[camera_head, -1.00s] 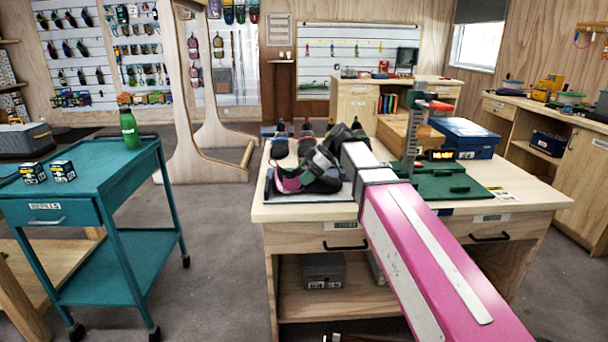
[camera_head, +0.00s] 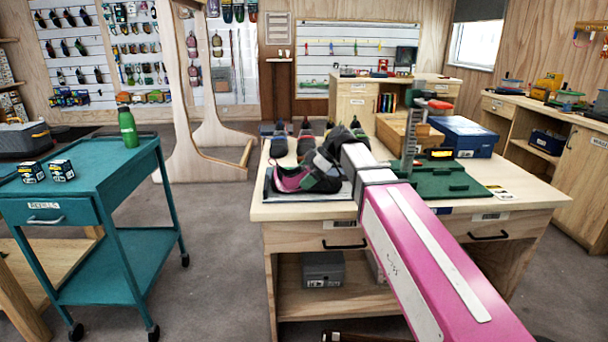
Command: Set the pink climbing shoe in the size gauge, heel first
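The pink climbing shoe (camera_head: 291,181), pink with dark trim, is at the left of the workbench on a grey tray or mat (camera_head: 318,197). My pink and white arm reaches in from the lower right, and its dark gripper (camera_head: 322,172) is low over the shoe, overlapping it in the picture. The fingertips blend with the dark shoe parts, so I cannot tell whether they are open or touch it. The size gauge, with a green base (camera_head: 450,185) and an upright grey post (camera_head: 409,140) with a red top, stands right of my arm. My arm hides part of its left side.
Several other shoes (camera_head: 279,140) stand in a row behind the tray. A wooden box (camera_head: 393,128) and a blue box (camera_head: 462,135) sit behind the gauge. A teal trolley (camera_head: 95,175) with a green bottle (camera_head: 128,127) stands left, with open floor between it and the workbench (camera_head: 300,213).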

